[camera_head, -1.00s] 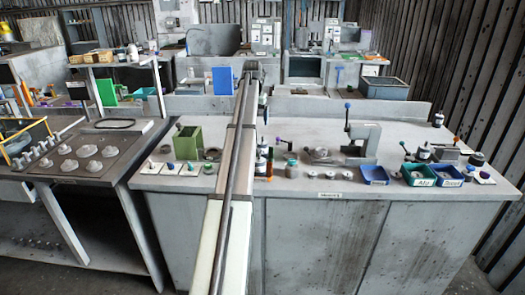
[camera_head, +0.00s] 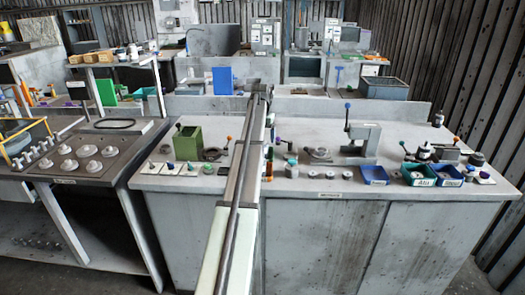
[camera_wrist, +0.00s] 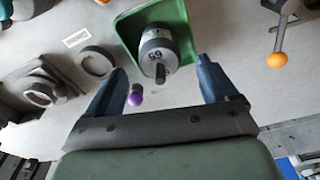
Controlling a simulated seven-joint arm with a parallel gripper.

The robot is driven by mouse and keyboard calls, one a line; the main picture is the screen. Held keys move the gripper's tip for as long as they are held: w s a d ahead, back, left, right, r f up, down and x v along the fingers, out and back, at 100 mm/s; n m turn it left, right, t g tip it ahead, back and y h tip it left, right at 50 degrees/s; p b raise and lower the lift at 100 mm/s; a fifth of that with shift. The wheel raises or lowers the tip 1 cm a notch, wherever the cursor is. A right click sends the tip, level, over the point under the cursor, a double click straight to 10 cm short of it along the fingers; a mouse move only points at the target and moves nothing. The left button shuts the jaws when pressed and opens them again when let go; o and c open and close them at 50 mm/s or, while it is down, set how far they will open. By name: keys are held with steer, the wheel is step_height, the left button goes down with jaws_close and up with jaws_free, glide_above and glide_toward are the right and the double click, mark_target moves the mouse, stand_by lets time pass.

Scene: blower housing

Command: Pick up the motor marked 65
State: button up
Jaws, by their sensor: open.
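In the wrist view a grey cylindrical motor (camera_wrist: 158,48) with a short dark shaft stands in a green holder (camera_wrist: 128,28). Its number appears upside down and reads as 65. My gripper (camera_wrist: 161,66) is open, with one blue finger on each side of the motor in the picture. I see no finger touching it, and the depth between them is hard to judge. In the head view a green bin (camera_head: 187,143) stands on the bench left of my arm. My gripper's fingers are not clear there.
In the wrist view a purple knob (camera_wrist: 135,99) shows between the fingers, an orange-tipped lever (camera_wrist: 278,60) at right and a grey ring (camera_wrist: 97,62) at left. In the head view blue trays (camera_head: 374,175) and a lever press (camera_head: 361,139) stand on the bench at right.

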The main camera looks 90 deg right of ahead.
steer(key=shift+d+f, duration=0.15)
steer(key=shift+f, duration=1.1)
steer(key=shift+d+f, duration=0.15)
steer(key=shift+f, duration=1.1)
steer(key=c, duration=1.5)
